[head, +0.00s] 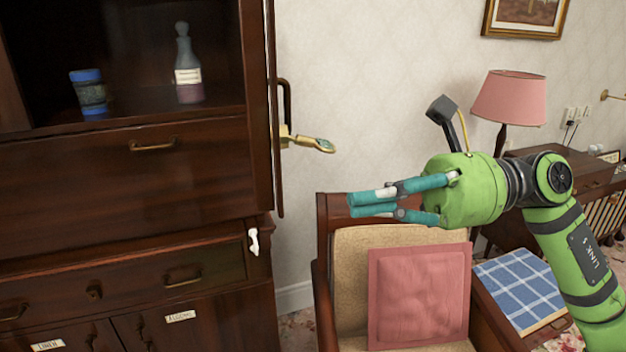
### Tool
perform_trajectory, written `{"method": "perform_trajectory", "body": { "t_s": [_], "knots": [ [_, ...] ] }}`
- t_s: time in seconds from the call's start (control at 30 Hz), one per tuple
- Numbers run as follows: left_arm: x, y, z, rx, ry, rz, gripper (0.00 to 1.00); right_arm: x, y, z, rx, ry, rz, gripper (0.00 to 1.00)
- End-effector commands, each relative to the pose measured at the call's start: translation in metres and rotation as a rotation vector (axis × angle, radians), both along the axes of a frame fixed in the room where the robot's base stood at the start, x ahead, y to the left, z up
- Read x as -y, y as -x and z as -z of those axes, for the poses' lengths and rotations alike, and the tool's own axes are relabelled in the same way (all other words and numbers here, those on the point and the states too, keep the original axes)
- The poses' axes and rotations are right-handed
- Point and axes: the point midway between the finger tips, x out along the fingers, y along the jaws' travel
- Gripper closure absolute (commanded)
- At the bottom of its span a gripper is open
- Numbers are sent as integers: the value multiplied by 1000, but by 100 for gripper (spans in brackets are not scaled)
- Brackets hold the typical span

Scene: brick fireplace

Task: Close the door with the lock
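The dark wood cabinet (120,180) stands at the left with its upper compartment open to view. Its door (273,110) is open and seen nearly edge-on at the cabinet's right side. A dark bar handle (288,95) and a brass lock piece with a key-like end (308,141) stick out from the door to the right. My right gripper (352,205) is to the right of the lock and lower in the picture, apart from it. Its teal fingers point left, tips together, with nothing between them. My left gripper is not in view.
An armchair with a pink cushion (418,295) stands below my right gripper. A blue checked board (520,288) and a pink lamp (508,97) are at the right. A blue-lidded jar (90,92) and a bottle (187,65) stand inside the cabinet.

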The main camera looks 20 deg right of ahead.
Motion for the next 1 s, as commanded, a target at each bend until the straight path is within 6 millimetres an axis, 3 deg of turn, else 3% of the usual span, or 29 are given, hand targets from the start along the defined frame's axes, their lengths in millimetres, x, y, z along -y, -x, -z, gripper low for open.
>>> {"method": "perform_trajectory", "body": {
  "t_s": [0.03, 0.2, 0.4, 1.0],
  "knots": [
    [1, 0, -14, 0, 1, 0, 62, -12, -1, -7, -3, -1, -5, 100],
    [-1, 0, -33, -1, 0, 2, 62, -41, -4, -6, -3, -2, -3, 100],
    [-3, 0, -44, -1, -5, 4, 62, -58, -7, -2, -3, -2, -1, 100],
    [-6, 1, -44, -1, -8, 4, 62, -64, -8, 0, -2, -1, 3, 100]
  ]
}}
